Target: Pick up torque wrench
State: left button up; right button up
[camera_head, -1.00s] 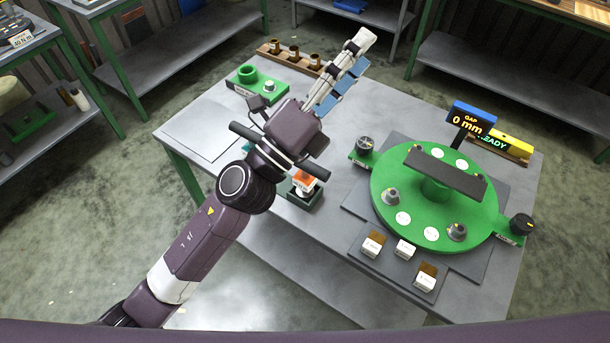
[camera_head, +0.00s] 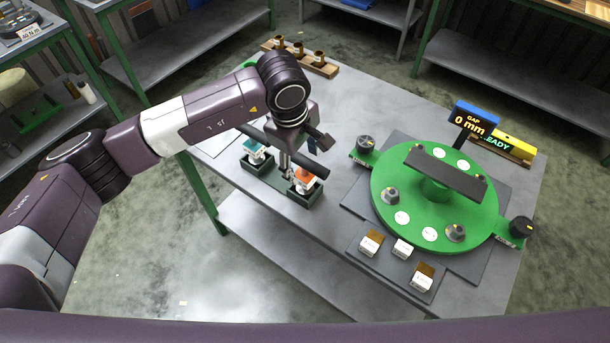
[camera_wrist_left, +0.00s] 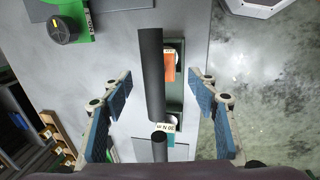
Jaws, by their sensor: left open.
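A dark green holder (camera_head: 278,185) near the table's left front edge carries a teal-based tool (camera_head: 255,150) and an orange-based tool (camera_head: 304,180). Each has a black bar handle across its top; these appear to be torque wrenches. The handle over the orange one (camera_head: 317,169) also shows in the left wrist view (camera_wrist_left: 150,75). My left gripper (camera_head: 300,156) points down above the holder. In the left wrist view its blue-padded fingers (camera_wrist_left: 158,95) are open, one on either side of this handle, apart from it. The teal one's handle (camera_wrist_left: 160,147) is partly cut off there.
A green turntable (camera_head: 395,215) with knobs fills the table's right side, with a "GAP 0 mm" display (camera_head: 474,119) behind. Small white-and-brown blocks (camera_head: 402,249) lie in front. A wooden rack (camera_head: 300,58) of brass parts stands at the back.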

aim_at(305, 175)
pick_arm(q)
jog(key=f+p, duration=0.1)
jog(key=f, duration=0.1)
jog(key=f+p, duration=0.1)
jog(key=f, duration=0.1)
jog(key=f+p, duration=0.1)
jog(key=f, duration=0.1)
jog(key=shift+w+d+p, duration=0.2)
jog(key=shift+w+p, duration=0.1)
jog(key=shift+w, duration=0.05)
jog(key=shift+w+d+f, duration=0.1)
jog(key=shift+w+f, duration=0.05)
jog(key=shift+f, duration=0.4)
grip_shut()
jog(key=shift+r, duration=0.15)
